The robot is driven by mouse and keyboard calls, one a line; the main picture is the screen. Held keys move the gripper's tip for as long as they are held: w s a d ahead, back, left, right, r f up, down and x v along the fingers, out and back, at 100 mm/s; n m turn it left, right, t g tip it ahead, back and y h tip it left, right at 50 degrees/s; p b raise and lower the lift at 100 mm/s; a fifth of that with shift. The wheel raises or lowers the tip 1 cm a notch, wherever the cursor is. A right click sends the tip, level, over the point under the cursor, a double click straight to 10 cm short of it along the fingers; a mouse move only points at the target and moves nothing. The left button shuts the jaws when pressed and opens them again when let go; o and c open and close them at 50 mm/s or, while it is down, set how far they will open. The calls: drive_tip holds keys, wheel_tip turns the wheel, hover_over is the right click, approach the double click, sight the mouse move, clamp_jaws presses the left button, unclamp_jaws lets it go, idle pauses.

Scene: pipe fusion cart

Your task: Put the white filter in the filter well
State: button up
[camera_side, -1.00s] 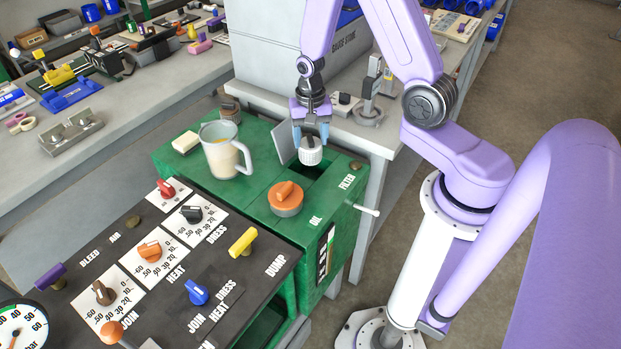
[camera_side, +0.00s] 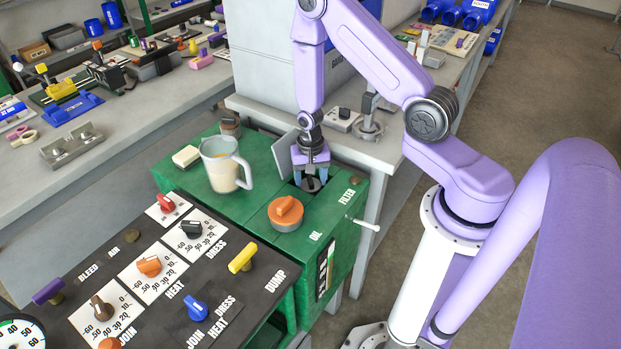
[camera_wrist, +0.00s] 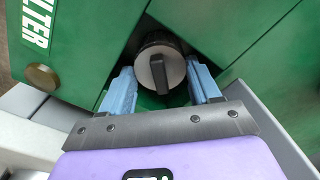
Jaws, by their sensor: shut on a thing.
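My gripper (camera_side: 311,178) points straight down at the filter well in the green cabinet top. The well's green inside (camera_wrist: 150,101) shows in the wrist view. The blue fingers are shut on the filter (camera_wrist: 146,70), one on each side. In the wrist view its round end looks grey, with a dark bar across it and a dark rim. In the side view only a dark, shaded part of the filter shows between the fingertips, low at the opening. Its lower part is hidden, so I cannot tell whether it touches the bottom.
The well's grey lid (camera_side: 278,157) stands open close to the left of my gripper. An orange-knobbed oil cap (camera_side: 286,214) is just in front. A mug (camera_side: 221,171) and a pale block (camera_side: 186,157) stand farther left. A white-tipped lever (camera_side: 366,224) sticks out at right.

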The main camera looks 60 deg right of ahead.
sight(310, 180)
drive_tip(key=shift+f, duration=0.1)
drive_tip(key=o, duration=0.8)
drive_tip(key=s+a+r+n, duration=0.1)
drive_tip(key=a+r+n, duration=0.15)
drive_tip(key=r, duration=0.55)
drive_tip(key=s+a+r+n, duration=0.1)
drive_tip(key=a+r+n, duration=0.15)
drive_tip(key=r, duration=0.55)
drive_tip(key=s+a+r+n, duration=0.2)
drive_tip(key=s+r+n, duration=0.1)
drive_tip(key=s+n, duration=0.2)
drive_tip(key=s+a+r+n, duration=0.3)
drive_tip(key=s+n, duration=0.3)
drive_tip(key=s, duration=0.2)
drive_tip(key=s+a+r+n, duration=0.2)
drive_tip(key=s+r+n, duration=0.3)
drive_tip(key=s, duration=0.2)
drive_tip(key=shift+s+a+n, duration=0.15)
drive_tip(key=shift+s+n, duration=0.15)
drive_tip(key=shift+s, duration=0.05)
